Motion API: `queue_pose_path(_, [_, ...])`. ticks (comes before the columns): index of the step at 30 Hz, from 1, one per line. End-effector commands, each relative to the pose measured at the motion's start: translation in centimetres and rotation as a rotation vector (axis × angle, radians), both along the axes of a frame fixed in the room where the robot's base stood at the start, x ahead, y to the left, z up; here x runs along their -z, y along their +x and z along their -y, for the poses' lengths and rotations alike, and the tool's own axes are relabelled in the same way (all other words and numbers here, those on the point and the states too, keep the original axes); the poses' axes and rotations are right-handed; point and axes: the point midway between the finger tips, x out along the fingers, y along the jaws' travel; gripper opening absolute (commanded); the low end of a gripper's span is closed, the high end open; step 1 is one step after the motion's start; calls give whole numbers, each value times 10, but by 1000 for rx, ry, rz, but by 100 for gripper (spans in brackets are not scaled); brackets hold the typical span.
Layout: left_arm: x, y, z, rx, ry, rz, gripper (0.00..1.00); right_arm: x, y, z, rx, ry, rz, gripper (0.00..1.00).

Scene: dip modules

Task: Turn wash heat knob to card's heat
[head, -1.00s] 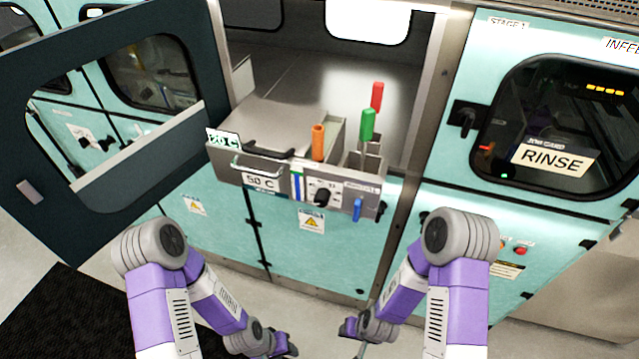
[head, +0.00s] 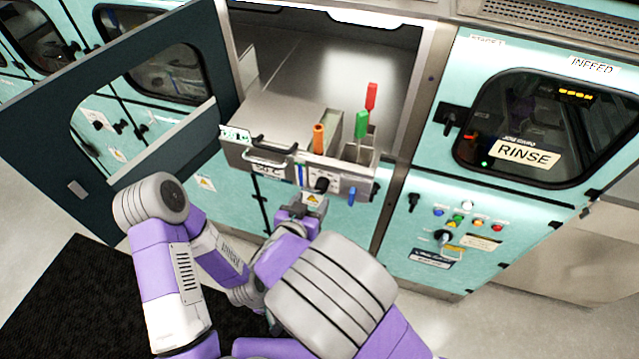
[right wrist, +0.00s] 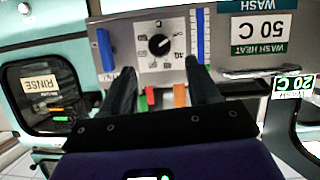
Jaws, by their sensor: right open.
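The wash heat knob (head: 322,184) is a black dial on the front panel of the pulled-out unit. In the right wrist view, which is upside down, the knob (right wrist: 158,44) has a white pointer line slanting toward the upper right; the scale numbers are too small to read surely. The card (right wrist: 262,40) reads WASH HEAT 50 C and sits beside the dial; in the head view the card (head: 267,171) is partly hidden by a handle. My right gripper (right wrist: 160,68) is open and empty, its fingers pointing at the panel on either side of the knob, apart from it. My left gripper is hidden behind my right arm.
A display (right wrist: 293,86) reads 20 C. Orange (head: 318,138), green (head: 361,125) and red (head: 371,96) handles stand above the unit. An open dark door (head: 60,110) is at left; a RINSE card (head: 526,152) is at right.

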Motion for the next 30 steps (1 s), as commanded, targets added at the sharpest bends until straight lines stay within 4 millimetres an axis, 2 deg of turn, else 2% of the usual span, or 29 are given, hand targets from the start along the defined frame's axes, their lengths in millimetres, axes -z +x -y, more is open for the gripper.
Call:
queue_pose_path(13, [3, 0, 0, 0, 0, 0, 43, 25, 54, 20, 2, -1, 0, 61])
queue_pose_path(18, [3, 0, 0, 0, 0, 0, 43, 28, 62, 22, 0, -1, -1, 61])
queue_pose_path(25, [3, 0, 0, 0, 0, 0, 43, 28, 63, 23, -1, 0, -1, 61])
queue_pose_path(30, [3, 0, 0, 0, 0, 0, 43, 28, 63, 22, -1, 1, -1, 36])
